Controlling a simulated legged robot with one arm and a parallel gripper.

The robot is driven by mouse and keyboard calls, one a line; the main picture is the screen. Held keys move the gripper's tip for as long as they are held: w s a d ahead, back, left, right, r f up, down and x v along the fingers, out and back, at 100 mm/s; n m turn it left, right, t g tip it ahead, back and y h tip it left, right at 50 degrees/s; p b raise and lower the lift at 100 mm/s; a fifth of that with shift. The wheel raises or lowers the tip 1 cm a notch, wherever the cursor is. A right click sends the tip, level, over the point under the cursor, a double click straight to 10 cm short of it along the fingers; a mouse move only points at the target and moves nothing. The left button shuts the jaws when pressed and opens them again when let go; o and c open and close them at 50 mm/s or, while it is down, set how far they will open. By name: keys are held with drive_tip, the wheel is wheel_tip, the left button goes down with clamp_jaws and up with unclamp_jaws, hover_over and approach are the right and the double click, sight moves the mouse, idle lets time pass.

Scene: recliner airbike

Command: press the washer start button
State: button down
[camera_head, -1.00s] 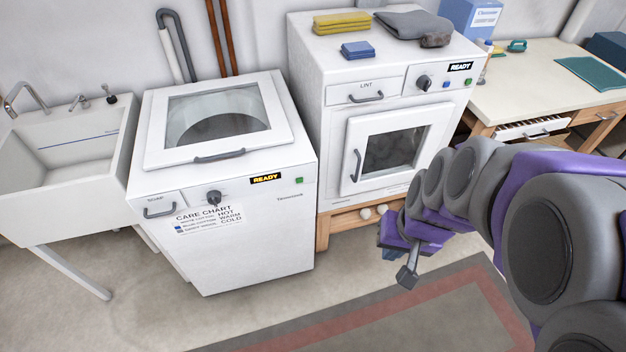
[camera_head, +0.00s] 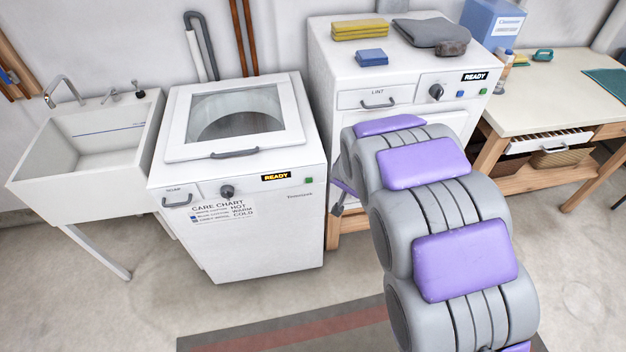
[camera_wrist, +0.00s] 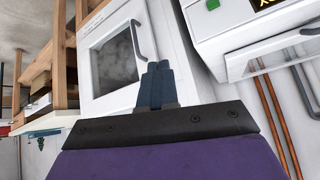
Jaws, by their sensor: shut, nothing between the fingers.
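The white washer (camera_head: 265,235) stands left of the dryer with its lid shut. Its front panel has a yellow READY display (camera_head: 276,177) and a small green button (camera_head: 309,180) to the right of it. In the wrist view the green button (camera_wrist: 213,4) is at the top edge, beside part of the display (camera_wrist: 266,3). My gripper (camera_wrist: 158,80) is shut and empty, in front of the dryer and apart from the button. In the head view only its end (camera_head: 337,209) shows, just right of the washer's side; my arm hides the rest.
The dryer (camera_head: 345,70) has its own READY display, knob and blue and green buttons; my arm covers its door, which the wrist view (camera_wrist: 112,60) shows shut. A sink (camera_head: 85,175) stands left, a table (camera_head: 540,90) right. Floor in front of the washer is clear.

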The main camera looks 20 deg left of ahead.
sight(309, 180)
drive_tip(key=w+a+f+t+h+p, duration=0.1)
drive_tip(key=w+a+f+t+h, duration=0.15)
drive_tip(key=a+f, duration=0.6)
drive_tip(key=shift+s+f+n+t+h+p, duration=0.8)
drive_tip(key=shift+s+f+t+h+p, duration=0.95)
drive_tip(key=shift+s+f, duration=1.85)
drive_tip(key=w+a+f+b, duration=0.1)
drive_tip(key=w+a, duration=0.3)
drive_tip(key=w, duration=0.4)
drive_tip(key=shift+w+a+t+y+b, duration=0.25)
drive_tip(key=shift+a+t+y+b, duration=0.15)
drive_tip(key=shift+b, duration=0.4)
